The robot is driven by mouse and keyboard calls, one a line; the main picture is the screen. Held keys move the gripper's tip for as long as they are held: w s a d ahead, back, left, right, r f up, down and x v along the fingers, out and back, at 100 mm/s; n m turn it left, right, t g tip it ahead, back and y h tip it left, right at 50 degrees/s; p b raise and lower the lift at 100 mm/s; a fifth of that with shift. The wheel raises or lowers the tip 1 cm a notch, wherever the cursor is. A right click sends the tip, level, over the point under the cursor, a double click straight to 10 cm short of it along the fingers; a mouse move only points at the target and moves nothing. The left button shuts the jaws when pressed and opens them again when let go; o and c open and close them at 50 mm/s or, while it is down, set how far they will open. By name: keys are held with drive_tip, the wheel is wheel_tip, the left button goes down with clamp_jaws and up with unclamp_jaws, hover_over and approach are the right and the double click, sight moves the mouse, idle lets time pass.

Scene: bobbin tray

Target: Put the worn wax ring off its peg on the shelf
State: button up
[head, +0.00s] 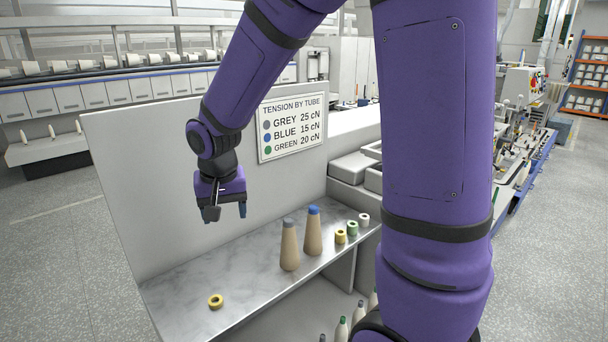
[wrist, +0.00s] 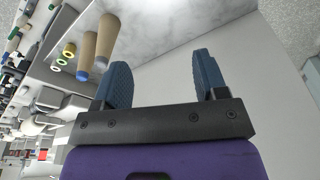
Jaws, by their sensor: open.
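A yellow ring (head: 215,301) lies flat on the grey marble-look shelf (head: 185,285) near its left front end. At the shelf's right end a second yellow ring (head: 340,236), a green ring (head: 352,228) and a white ring (head: 364,219) sit in a row; whether they are on pegs is too small to tell. I cannot tell which ring is worn. My gripper (head: 227,212) is open and empty above the shelf, apart from every ring, in front of the upright panel. In the wrist view its blue-grey fingers (wrist: 162,78) are spread with nothing between them.
Two tan cones, one grey-tipped (head: 289,247) and one blue-tipped (head: 313,233), stand on the shelf between the lone ring and the row. A tension sign (head: 291,127) hangs on the panel (head: 140,190). Bottle-like cones (head: 342,330) stand below the shelf. The shelf's middle left is clear.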

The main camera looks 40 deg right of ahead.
drive_tip(key=s+d+r+n+t, duration=0.1)
drive_tip(key=s+r+n, duration=0.1)
drive_tip(key=s+r, duration=0.5)
drive_tip(key=s+d+r+n+t, duration=0.2)
drive_tip(key=s+r, duration=0.5)
drive_tip(key=s, duration=0.7)
drive_tip(key=shift+s+d+r+n+y, duration=0.15)
drive_tip(key=shift+d+r+n+y, duration=0.1)
drive_tip(key=shift+n+y, duration=0.2)
